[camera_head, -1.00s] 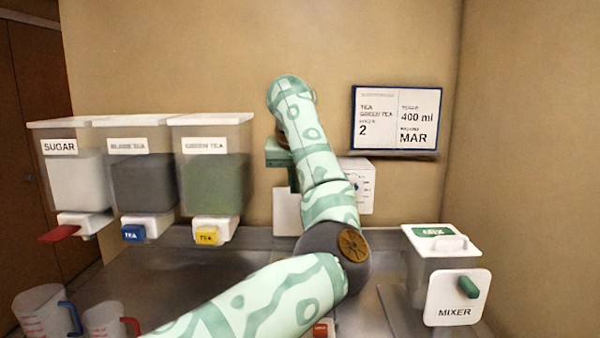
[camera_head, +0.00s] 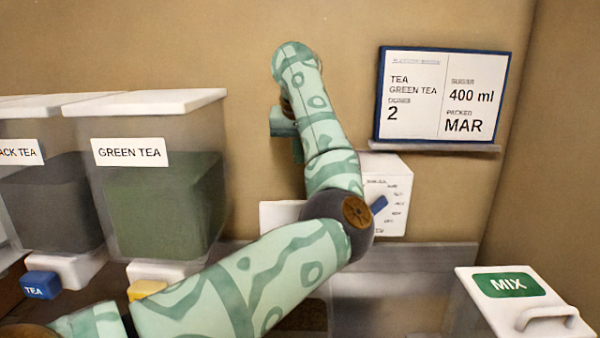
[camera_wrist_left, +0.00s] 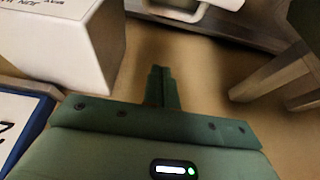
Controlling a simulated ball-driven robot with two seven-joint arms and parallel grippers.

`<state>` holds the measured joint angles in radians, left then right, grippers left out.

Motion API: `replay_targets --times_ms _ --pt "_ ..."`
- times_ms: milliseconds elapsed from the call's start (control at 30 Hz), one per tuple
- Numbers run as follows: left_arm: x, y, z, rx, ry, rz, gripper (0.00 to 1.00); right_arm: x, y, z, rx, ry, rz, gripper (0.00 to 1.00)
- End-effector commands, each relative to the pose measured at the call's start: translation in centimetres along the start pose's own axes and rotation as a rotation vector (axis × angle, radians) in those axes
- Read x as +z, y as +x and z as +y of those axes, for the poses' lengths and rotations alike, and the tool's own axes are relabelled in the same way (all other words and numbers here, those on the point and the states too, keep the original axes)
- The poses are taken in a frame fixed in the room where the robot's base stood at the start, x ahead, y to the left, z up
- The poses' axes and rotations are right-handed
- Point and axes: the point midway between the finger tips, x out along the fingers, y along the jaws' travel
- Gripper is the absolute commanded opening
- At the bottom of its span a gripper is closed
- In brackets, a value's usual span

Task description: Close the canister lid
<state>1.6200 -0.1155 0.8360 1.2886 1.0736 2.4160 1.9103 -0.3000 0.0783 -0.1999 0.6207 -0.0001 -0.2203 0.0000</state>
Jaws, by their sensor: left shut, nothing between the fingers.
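The green tea canister (camera_head: 160,215) is clear, with green contents and a flat white lid (camera_head: 150,102) lying across its top. The black tea canister (camera_head: 45,205) beside it also has a flat white lid (camera_head: 50,103). At lower right, a white lid (camera_head: 550,312) marked MIX, with a handle, lies on the mixer container. My left gripper (camera_head: 297,152) is near the back wall, partly hidden by its own arm, right of the green tea canister and apart from all lids. In the left wrist view its fingers (camera_wrist_left: 162,86) are together and empty. My right gripper is out of view.
A white box (camera_head: 388,190) with a blue knob is on the wall, right of my left arm; it also shows in the left wrist view (camera_wrist_left: 60,50). A blue-framed board (camera_head: 440,100) hangs above it. Bare wall lies above my left gripper.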

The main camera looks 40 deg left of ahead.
Motion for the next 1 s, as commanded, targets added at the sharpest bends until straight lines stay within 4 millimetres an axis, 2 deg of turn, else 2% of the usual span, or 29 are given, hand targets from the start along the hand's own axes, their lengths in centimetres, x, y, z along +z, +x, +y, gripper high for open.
replay_targets --times_ms 167,500,567,733,1000 --pt "0.1 3.0 0.0 -0.003 0.000 -0.004 0.00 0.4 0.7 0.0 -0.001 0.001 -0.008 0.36" --pt "0.2 10.2 0.0 -0.002 0.001 -0.004 0.00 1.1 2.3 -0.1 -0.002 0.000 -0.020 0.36" --pt "1.1 9.0 0.1 0.003 -0.001 0.002 0.00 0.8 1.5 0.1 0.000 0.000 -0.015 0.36" --pt "3.0 8.3 0.1 0.003 -0.002 0.002 0.00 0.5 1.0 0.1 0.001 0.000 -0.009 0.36" --pt "3.8 8.2 0.0 0.001 -0.001 -0.001 0.00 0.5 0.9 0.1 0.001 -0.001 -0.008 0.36"
